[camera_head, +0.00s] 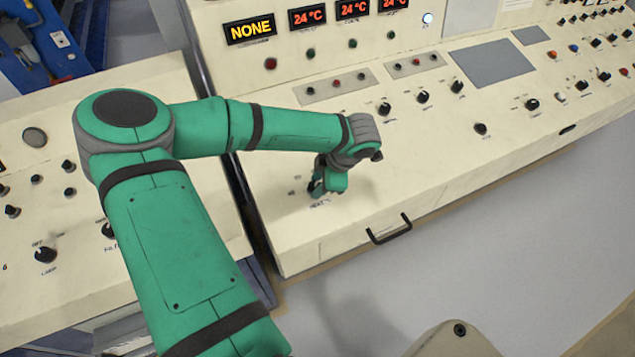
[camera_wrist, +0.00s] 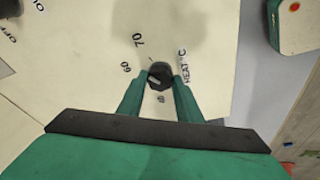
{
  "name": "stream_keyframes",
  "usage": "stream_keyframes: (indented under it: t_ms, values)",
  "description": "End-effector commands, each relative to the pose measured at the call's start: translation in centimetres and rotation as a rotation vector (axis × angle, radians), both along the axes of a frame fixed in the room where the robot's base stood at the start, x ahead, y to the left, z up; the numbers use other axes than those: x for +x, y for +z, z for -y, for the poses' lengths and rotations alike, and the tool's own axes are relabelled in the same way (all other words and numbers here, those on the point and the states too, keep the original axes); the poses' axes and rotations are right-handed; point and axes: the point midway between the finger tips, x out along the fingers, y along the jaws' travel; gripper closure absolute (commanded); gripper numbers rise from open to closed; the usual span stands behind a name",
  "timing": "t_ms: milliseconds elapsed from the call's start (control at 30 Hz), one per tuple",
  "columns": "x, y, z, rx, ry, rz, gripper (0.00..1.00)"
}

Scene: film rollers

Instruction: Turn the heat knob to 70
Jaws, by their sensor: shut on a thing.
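The heat knob (camera_wrist: 161,70) is a small round black knob on the cream panel, with the label "HEAT °C" to its right in the wrist view. The printed marks 70 and 60 show above it and to its left; another mark below it is hard to read. A light mark shows on the knob, but I cannot tell exactly which number it points at. My gripper (camera_wrist: 160,77) is shut on the knob, one green finger on each side. In the head view my gripper (camera_head: 322,186) is down at the panel above the heat label and hides the knob.
The cream console (camera_head: 350,225) has a black handle (camera_head: 390,229) on its front edge. A yellow NONE display (camera_head: 250,28) and red 24 °C displays (camera_head: 307,17) stand at the back. Other black knobs (camera_head: 384,109) lie to the right. Another console (camera_head: 80,270) is at left.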

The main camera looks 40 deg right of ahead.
Motion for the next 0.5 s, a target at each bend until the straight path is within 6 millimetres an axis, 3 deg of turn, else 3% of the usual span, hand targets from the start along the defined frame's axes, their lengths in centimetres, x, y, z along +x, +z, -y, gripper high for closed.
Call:
stream_keyframes:
  t_ms: [500]
  values:
    - [0.09,0.11,-0.21,0.082,-0.354,0.025,0.90]
